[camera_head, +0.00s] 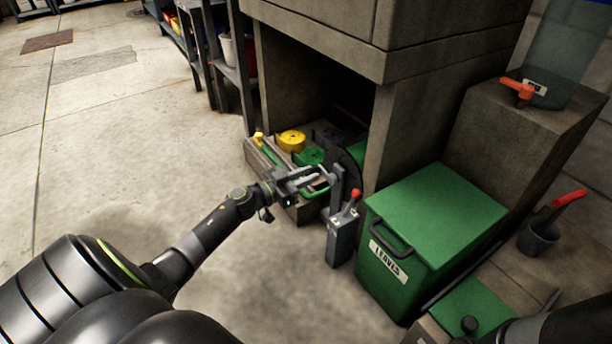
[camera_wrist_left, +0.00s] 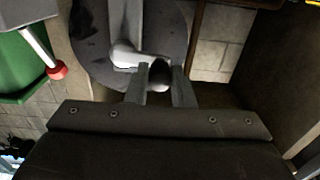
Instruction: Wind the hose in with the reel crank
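The hose reel shows as a dark round disc (camera_head: 347,172) at the front of the concrete opening, with green behind it. In the left wrist view the disc (camera_wrist_left: 90,45) fills the upper middle. A grey crank arm (camera_wrist_left: 126,25) crosses it and bends into a crank handle (camera_wrist_left: 160,74). My left gripper (camera_head: 322,178) reaches the reel from the left. In the wrist view the left gripper's fingers (camera_wrist_left: 159,80) stand on both sides of the handle and appear closed on it. Most of the hose is hidden. My right gripper is out of view.
A grey post with a red-tipped lever (camera_head: 343,228) stands close in front of the reel. A green LEAVES bin (camera_head: 440,215) is right of it. An open crate (camera_head: 262,160) with yellow and green coils sits left of the reel. The floor at left is clear.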

